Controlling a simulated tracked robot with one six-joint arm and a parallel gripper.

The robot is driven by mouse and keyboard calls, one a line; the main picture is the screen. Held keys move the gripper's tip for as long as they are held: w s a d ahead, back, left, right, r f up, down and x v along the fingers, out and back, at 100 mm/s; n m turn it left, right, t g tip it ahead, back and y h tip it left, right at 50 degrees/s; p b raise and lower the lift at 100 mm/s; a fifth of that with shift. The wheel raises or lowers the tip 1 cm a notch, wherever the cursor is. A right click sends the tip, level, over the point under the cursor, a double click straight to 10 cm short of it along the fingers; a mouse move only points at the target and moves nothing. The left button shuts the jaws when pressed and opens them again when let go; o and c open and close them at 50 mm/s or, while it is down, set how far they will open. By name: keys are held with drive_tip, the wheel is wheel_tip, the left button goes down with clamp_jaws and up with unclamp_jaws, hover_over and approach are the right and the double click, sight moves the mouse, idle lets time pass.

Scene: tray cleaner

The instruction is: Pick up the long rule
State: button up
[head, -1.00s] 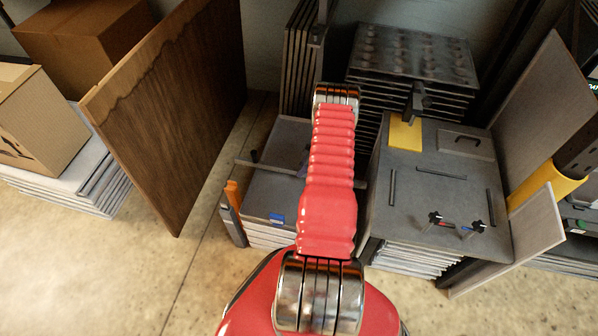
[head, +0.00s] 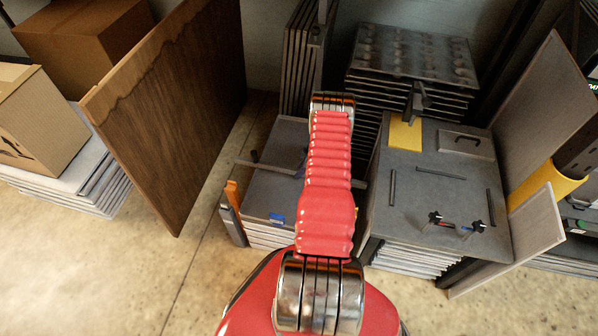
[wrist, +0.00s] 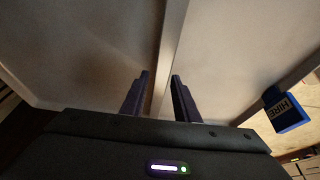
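The long rule is a thin pale grey bar (head: 264,168) lying across the top of the left tray stack; my arm covers its right part in the head view. In the wrist view, the rule (wrist: 170,45) runs from the top edge down between my fingers. My gripper (wrist: 160,80) is open, with one dark finger on each side of the rule and a gap visible on both sides. In the head view my gripper is mostly hidden behind my red arm. I cannot tell how far above the tray the fingertips are.
A grey table (head: 420,205) with bars, small clamps and a yellow plate stands to the right. A leaning wooden board (head: 180,110) is on the left. Bare floor lies in front.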

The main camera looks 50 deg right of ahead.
clamp_jaws()
idle(0.3)
drive_tip(key=shift+d+r, duration=0.15)
drive_tip(key=shift+r, duration=0.1)
wheel_tip(320, 180, up, 18)
idle(1.2)
idle(0.5)
